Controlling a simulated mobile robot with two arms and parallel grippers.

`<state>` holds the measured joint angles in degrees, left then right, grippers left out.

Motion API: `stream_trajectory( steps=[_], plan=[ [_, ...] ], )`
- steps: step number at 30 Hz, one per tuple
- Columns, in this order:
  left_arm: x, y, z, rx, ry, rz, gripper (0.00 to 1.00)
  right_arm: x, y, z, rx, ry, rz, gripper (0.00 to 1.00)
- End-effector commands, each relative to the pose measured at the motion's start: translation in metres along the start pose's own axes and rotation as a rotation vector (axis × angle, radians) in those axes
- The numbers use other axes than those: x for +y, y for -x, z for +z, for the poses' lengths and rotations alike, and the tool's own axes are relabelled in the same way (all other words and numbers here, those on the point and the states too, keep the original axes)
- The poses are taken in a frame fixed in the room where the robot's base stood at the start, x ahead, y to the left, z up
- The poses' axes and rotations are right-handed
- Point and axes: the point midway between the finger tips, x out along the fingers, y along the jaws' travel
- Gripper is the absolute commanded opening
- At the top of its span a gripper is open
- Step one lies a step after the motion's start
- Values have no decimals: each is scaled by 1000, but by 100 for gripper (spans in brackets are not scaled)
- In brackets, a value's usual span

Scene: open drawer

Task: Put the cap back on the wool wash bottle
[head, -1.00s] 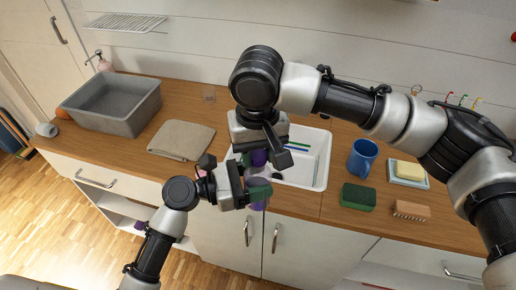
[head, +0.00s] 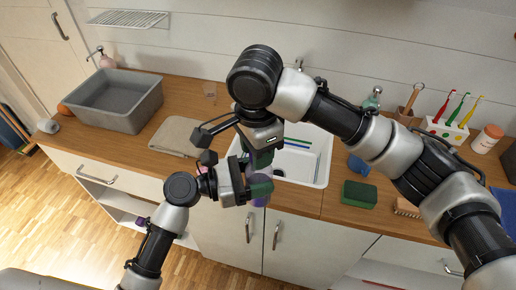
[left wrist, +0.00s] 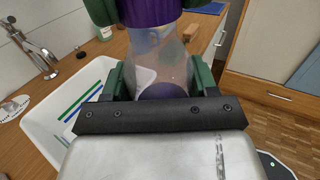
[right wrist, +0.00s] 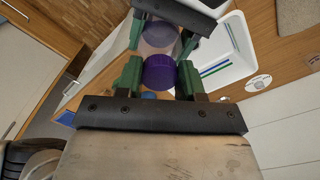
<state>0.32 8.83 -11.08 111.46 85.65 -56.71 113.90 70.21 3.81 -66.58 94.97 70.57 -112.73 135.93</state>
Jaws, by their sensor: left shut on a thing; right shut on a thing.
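The wool wash bottle (left wrist: 165,55) is clear with purple contents low down. It also shows in the head view (head: 260,201), mostly hidden by my gripper. My left gripper (left wrist: 160,75) is shut on its body and holds it in front of the counter. My right gripper (right wrist: 159,75) is shut on the purple cap (right wrist: 159,72), directly above the bottle. In the left wrist view, the cap (left wrist: 150,12) lines up with the bottle's top and its lower edge meets it. I cannot tell whether it is seated on the neck.
Behind the grippers is a white sink (head: 322,160). A folded cloth (head: 178,137) and grey basin (head: 118,100) are on the left. A green sponge (head: 359,194), a blue mug (head: 358,166) partly behind my arm, and a toothbrush holder (head: 445,130) are on the right.

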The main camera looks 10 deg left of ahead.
Motion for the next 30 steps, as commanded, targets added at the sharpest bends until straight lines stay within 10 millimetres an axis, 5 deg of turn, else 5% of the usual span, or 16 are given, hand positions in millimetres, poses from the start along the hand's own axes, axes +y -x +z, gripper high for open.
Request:
stream_trajectory(
  steps=[7,18,19,23,30],
  plan=[
    [-1,0,0,0,-1,-2,0,-2,0,0,-1,-374,-1,16],
    [-1,0,0,1,-1,-3,0,-2,0,0,-1,-421,-2,16],
    [-1,0,0,1,-1,-3,0,-2,0,0,-1,-421,-2,42],
    [-1,0,0,0,-1,-2,0,-2,0,0,-1,-420,-2,62],
    [0,0,0,0,-1,-1,0,-2,0,0,0,-419,-1,63]
  ],
)
